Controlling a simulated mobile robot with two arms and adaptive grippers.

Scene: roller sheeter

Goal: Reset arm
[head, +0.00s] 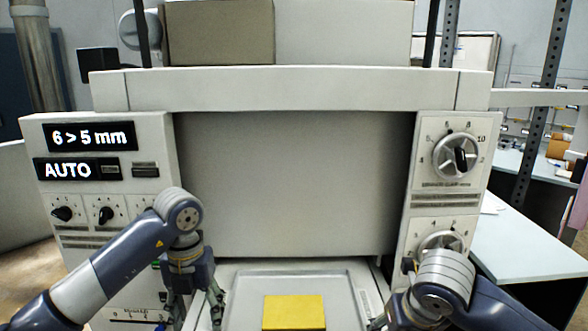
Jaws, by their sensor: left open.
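My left gripper (196,308) hangs with its fingers pointing down and spread apart, at the left side of the sheeter's tray. It is open, with nothing seen between its fingers. My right arm's wrist covers most of my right gripper (380,322) at the lower right, in front of the machine. Only a bit of a finger shows there, so its opening is hidden. The roller sheeter (290,88) fills the middle of the head view. A yellow block (294,312) lies on its pale tray (250,285), between my two grippers and apart from the left one.
The left panel has a display (92,136) reading "6 > 5 mm", another (77,169) reading "AUTO", and several knobs. The right panel has a large dial (456,156), with a second dial (441,241) partly behind my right arm. A pale table (530,255) stands at right.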

